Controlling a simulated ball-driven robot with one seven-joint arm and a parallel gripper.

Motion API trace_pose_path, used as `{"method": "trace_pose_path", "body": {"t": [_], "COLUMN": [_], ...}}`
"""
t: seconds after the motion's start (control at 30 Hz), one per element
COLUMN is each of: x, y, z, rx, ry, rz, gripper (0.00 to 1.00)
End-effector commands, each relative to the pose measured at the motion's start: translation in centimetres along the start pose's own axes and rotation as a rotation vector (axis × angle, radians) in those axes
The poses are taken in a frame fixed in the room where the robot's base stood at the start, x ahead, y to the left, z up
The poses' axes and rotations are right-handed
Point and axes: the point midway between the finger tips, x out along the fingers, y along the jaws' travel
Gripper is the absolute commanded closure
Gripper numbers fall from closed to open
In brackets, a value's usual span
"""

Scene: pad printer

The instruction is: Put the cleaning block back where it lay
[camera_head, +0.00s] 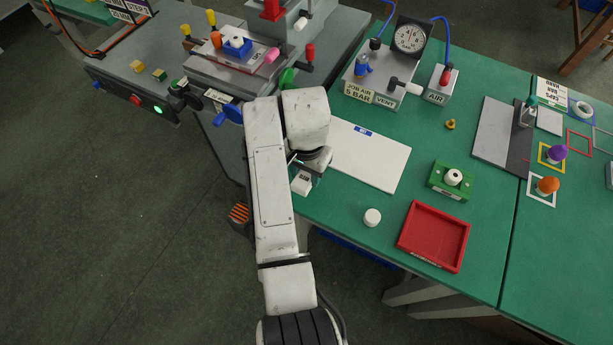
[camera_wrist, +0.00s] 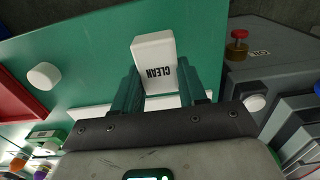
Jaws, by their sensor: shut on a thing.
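My gripper (camera_wrist: 155,90) is shut on the cleaning block (camera_wrist: 157,65), a white block marked CLEAN, upside down in the wrist view. Its teal fingers stand on both sides of the block. In the head view the block (camera_head: 301,184) shows white just below my wrist, near the left front edge of the green bench (camera_head: 340,208). My arm hides most of my gripper there. I cannot tell whether the block touches the bench. A white sheet (camera_head: 370,160) with a small blue label lies just right of my gripper.
A round white piece (camera_head: 372,217) and a red tray (camera_head: 433,237) are to the right. A green fixture (camera_head: 451,181) holds another white piece. The grey pad printer (camera_head: 230,73) stands at upper left, the gauge box (camera_head: 377,84) behind. Bare bench lies between sheet and tray.

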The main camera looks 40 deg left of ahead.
Motion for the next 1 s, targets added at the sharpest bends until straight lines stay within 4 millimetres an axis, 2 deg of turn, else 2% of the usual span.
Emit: {"method": "trace_pose_path", "body": {"t": [0.03, 0.17, 0.57, 0.6, 0.83, 1.0], "x": [0.9, 2.1, 2.6, 2.5, 2.5, 2.5], "y": [0.1, 0.1, 0.1, 0.1, 0.1, 0.1], "z": [0.2, 0.1, 0.1, 0.1, 0.1, 0.1], "rx": [-0.001, 0.000, 0.000, 0.000, 0.000, 0.000], "ry": [-0.004, -0.003, -0.002, -0.002, -0.002, -0.002], "rz": [0.003, 0.002, 0.002, 0.002, 0.002, 0.002], "gripper": [0.97, 0.97, 0.97, 0.55, 0.33, 0.33]}}
